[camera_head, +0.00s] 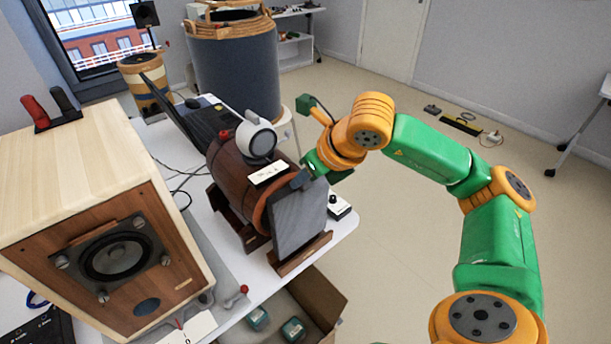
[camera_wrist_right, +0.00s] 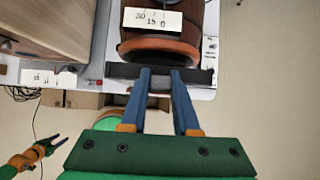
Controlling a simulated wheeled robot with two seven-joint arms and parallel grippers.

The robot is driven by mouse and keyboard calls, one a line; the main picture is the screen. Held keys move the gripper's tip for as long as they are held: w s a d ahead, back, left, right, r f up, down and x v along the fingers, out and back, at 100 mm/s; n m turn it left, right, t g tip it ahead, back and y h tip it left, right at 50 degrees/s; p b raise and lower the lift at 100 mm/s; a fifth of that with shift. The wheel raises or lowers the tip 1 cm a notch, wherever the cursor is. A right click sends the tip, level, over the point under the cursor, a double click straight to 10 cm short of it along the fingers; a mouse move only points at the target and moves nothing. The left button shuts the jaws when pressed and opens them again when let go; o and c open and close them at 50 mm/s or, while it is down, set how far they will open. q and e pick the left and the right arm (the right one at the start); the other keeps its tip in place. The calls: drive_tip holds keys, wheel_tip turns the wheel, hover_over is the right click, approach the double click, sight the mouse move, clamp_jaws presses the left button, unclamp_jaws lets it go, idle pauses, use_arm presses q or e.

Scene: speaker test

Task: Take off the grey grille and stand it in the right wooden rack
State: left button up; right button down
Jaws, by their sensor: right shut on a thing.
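The grey grille (camera_head: 300,220) is a dark square panel standing nearly upright in front of the barrel's round end. Its lower edge is at the right wooden rack (camera_head: 303,256), behind the front rail; I cannot tell how deep it sits. My right gripper (camera_head: 304,178) is shut on the grille's top edge. In the right wrist view, the blue fingers of the right gripper (camera_wrist_right: 161,74) pinch the grille (camera_wrist_right: 120,71), seen edge-on. The speaker cabinet (camera_head: 95,195) shows its bare driver (camera_head: 118,257). My left gripper (camera_wrist_right: 55,141) appears small in the right wrist view; its jaws are unclear.
A wooden barrel (camera_head: 229,164) with a white round device (camera_head: 257,138) and a label card (camera_head: 268,173) stands behind the grille. An open carton (camera_head: 322,300) lies below the table edge.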

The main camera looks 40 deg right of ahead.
sight(308, 190)
drive_tip(key=shift+f+b, duration=2.05)
drive_tip(key=shift+b, duration=0.15)
idle(2.1)
drive_tip(key=c, duration=0.6)
unclamp_jaws()
drive_tip(key=v, duration=0.7)
drive_tip(key=shift+s, duration=0.1)
